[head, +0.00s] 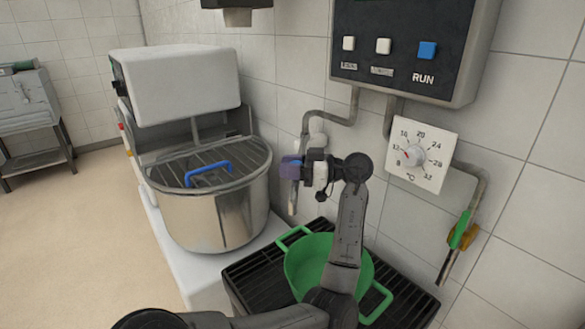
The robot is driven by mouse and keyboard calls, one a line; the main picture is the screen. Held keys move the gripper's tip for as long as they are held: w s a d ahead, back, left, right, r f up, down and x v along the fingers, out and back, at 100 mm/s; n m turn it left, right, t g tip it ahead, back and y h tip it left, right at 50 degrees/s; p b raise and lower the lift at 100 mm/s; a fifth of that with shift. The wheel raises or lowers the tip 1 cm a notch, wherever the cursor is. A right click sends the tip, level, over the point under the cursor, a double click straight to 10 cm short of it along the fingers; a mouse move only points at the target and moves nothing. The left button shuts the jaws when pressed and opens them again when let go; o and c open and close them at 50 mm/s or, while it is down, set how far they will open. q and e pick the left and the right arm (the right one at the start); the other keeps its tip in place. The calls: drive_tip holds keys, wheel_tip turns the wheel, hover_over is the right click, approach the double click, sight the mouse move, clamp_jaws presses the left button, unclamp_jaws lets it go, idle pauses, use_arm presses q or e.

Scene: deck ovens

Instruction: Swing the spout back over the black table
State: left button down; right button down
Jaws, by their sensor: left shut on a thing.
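My left gripper (300,169) is shut on this grip and hides part of the pipe. Whether the tip is over the table's edge is hard to tell. My right gripper is not in view.
A mixer with a steel bowl (225,215), wire guard and blue handle (208,172) stands close on the left. A control panel (400,45), a dial (418,155) and another pipe with a green-and-yellow valve (461,233) are on the tiled wall.

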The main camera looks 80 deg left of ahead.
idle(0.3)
use_arm(q)
drive_tip(key=c, duration=1.1)
unclamp_jaws()
drive_tip(key=shift+w, duration=0.1)
drive_tip(key=o, duration=0.3)
drive_tip(key=shift+w+d, duration=0.1)
drive_tip(key=shift+w, duration=0.05)
drive_tip(key=shift+o, duration=0.3)
drive_tip(key=p+v, duration=0.2)
drive_tip(key=v, duration=0.5)
drive_tip(key=shift+w, duration=0.15)
